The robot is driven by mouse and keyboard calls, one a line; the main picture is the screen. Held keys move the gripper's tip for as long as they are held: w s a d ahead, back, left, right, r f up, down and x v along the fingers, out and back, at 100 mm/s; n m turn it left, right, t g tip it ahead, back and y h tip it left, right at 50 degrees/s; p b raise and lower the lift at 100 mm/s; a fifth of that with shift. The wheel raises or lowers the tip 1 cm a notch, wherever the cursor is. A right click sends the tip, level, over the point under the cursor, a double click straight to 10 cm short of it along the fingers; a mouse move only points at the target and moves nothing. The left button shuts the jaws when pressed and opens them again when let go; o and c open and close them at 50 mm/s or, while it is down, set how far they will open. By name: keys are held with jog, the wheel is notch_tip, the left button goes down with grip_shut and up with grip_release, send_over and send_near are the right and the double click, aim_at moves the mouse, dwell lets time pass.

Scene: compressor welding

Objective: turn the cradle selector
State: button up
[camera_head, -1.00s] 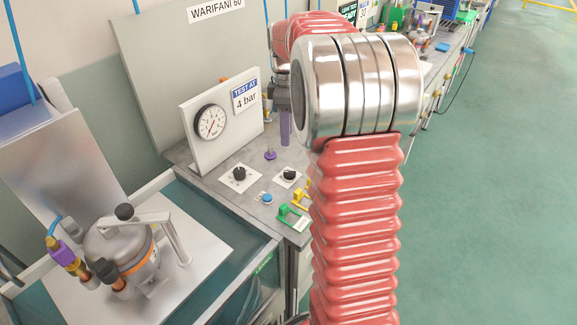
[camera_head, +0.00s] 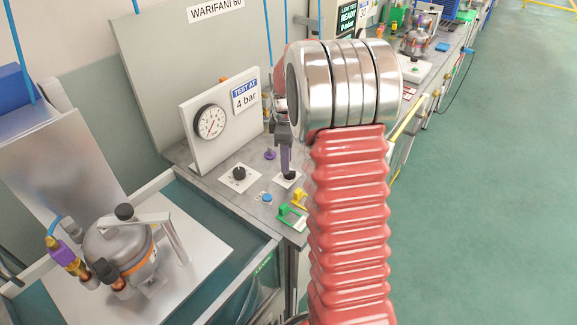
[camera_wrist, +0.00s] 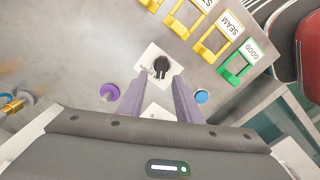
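Two black selector knobs on white plates sit on the grey bench top. The right knob (camera_head: 290,175) is the one my gripper (camera_head: 284,170) hangs over; its plate label is too small to read. In the wrist view this knob (camera_wrist: 161,66) lies just beyond and between the two purple fingertips of my gripper (camera_wrist: 158,82). The fingers are apart, with nothing held. The left knob (camera_head: 239,173) stands apart from the gripper; in the wrist view only part of its white plate (camera_wrist: 158,109) shows between the fingers. I cannot tell whether the fingertips touch the right knob.
A purple knob (camera_head: 270,154) and a blue button (camera_head: 267,197) flank the selectors. Yellow (camera_head: 300,199) and green (camera_head: 291,212) frames stand at the front right. A gauge panel (camera_head: 209,140) rises behind. A compressor (camera_head: 120,250) sits on a plate at left.

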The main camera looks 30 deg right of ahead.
aim_at(290, 174)
jog(key=shift+f, duration=1.6)
jog(key=shift+c, duration=0.5)
grip_shut()
jog(key=shift+d, duration=0.2)
jog(key=shift+r, duration=0.1)
